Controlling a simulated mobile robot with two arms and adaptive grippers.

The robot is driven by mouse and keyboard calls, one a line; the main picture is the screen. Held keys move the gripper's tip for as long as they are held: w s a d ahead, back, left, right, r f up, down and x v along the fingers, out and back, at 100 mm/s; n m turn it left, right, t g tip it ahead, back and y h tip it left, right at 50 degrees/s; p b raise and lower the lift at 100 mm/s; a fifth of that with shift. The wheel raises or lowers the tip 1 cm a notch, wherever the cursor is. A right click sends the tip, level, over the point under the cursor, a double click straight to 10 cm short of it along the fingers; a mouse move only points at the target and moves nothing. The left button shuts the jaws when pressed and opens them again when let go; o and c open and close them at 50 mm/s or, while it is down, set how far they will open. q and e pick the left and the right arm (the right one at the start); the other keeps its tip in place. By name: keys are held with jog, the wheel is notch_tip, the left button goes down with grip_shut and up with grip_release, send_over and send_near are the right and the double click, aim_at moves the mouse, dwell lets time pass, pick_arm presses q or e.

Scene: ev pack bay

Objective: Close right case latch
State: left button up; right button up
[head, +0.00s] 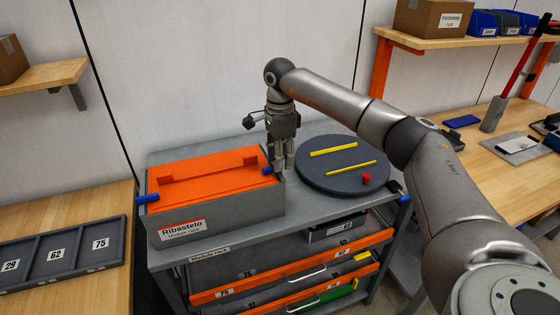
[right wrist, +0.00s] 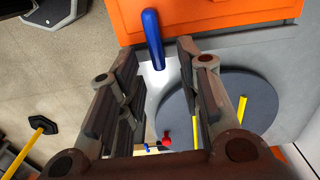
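The grey case (head: 185,232) labelled Ribastelo, with an orange top (head: 205,172), stands on the left of the cart top. The right case latch (head: 267,171), a blue lever, sticks out at the case's right side; it also shows in the right wrist view (right wrist: 153,40). The left latch (head: 147,198), also blue, juts out at the left side. My right gripper (head: 282,168) points down beside the right latch. In the right wrist view its fingers (right wrist: 158,58) are apart, with the latch between their tips; contact cannot be told. My left gripper is not in view.
A dark round turntable (head: 318,182) with yellow bars (head: 334,150) and a red knob (head: 367,179) stands close right of my gripper. Drawers (head: 300,273) sit below the cart top. A numbered tray (head: 62,254) lies on the left bench.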

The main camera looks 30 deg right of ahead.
notch_tip(320, 180, up, 10)
jog(key=shift+r, duration=0.2)
dwell(0.5)
